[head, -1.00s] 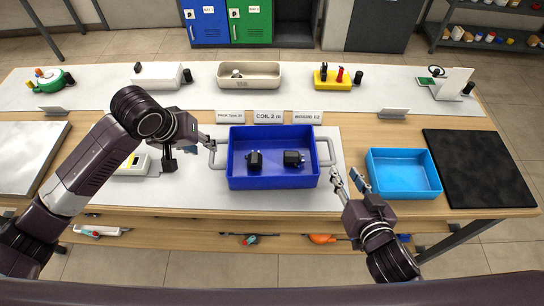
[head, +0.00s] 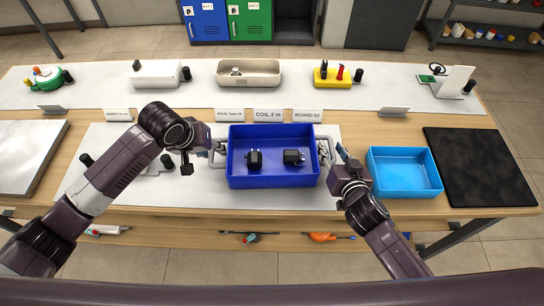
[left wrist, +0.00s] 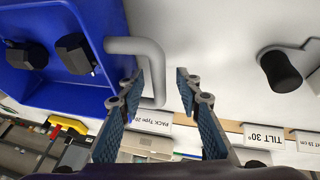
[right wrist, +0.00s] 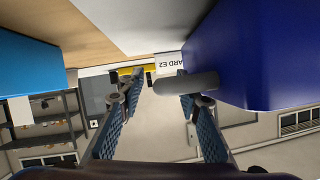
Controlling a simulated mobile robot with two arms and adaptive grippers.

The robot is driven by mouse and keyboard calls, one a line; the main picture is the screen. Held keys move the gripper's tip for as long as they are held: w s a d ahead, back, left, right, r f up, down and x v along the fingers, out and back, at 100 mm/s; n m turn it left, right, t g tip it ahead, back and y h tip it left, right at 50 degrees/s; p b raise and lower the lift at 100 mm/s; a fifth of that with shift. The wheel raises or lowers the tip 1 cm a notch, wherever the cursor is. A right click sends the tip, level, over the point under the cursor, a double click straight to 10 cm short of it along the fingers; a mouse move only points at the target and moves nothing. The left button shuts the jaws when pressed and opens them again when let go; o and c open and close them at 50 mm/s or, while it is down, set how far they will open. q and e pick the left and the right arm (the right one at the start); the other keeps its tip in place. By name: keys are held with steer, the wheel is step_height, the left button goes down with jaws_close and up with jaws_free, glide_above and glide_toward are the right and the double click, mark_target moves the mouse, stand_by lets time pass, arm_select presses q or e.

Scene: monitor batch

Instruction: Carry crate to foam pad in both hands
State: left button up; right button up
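The dark blue crate (head: 273,181) stands on the white mat at the middle of the table, with two black items in it. It has a grey handle at each end. My left gripper (head: 210,149) is open at the left handle; in the left wrist view the handle (left wrist: 135,45) passes between its apart fingers, nearer one finger. My right gripper (head: 333,153) is open at the right handle; in the right wrist view that handle (right wrist: 185,85) lies between or just beyond its fingertips. A black square pad (head: 480,167), seemingly the foam pad, lies bare at the table's right end.
A light blue tray (head: 404,173) stands between the crate and the black pad. Small label signs (head: 268,116) stand just behind the crate. A beige tray (head: 249,75) and a yellow stand (head: 338,77) are at the back. A pale panel (head: 20,150) lies at the left.

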arm_select(q)
steer(key=shift+c, duration=0.5)
arm_select(e)
steer(key=shift+c, duration=0.5)
arm_select(q)
jaws_close()
arm_select(e)
jaws_close()
